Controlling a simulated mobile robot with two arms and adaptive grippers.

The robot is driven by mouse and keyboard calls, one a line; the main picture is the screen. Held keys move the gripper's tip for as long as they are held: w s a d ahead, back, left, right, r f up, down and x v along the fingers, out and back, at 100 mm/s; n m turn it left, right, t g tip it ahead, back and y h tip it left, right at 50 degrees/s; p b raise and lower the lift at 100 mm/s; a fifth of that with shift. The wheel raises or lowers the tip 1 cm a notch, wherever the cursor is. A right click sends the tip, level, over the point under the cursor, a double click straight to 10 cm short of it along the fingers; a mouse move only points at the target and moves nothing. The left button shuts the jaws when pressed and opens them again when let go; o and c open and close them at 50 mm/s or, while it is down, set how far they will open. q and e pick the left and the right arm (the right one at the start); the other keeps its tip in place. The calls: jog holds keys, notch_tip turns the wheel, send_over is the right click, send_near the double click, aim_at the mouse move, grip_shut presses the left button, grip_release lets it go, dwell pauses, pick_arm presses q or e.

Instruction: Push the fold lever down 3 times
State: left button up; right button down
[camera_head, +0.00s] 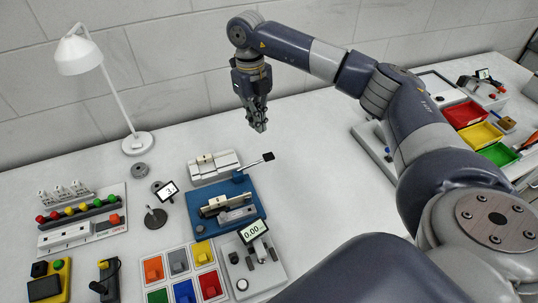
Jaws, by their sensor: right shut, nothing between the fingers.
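The lever (252,165) is a thin metal rod with a black square tip. It slopes up to the right from a blue post at the back of a blue-based device (206,222). The device carries a metal bar and a small grey block. My right gripper (259,127) is shut and empty, pointing down. In the picture it is just above the lever's black tip, with a visible gap between them. My left gripper is out of view.
Coloured bins (463,114) are at right. The table behind the lever is clear.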

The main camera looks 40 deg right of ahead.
jog(key=shift+w+r, duration=0.15)
jog(key=shift+r, duration=0.6)
jog(key=shift+w+r, duration=0.1)
jog(key=shift+r, duration=0.6)
jog(key=shift+a+r, duration=0.1)
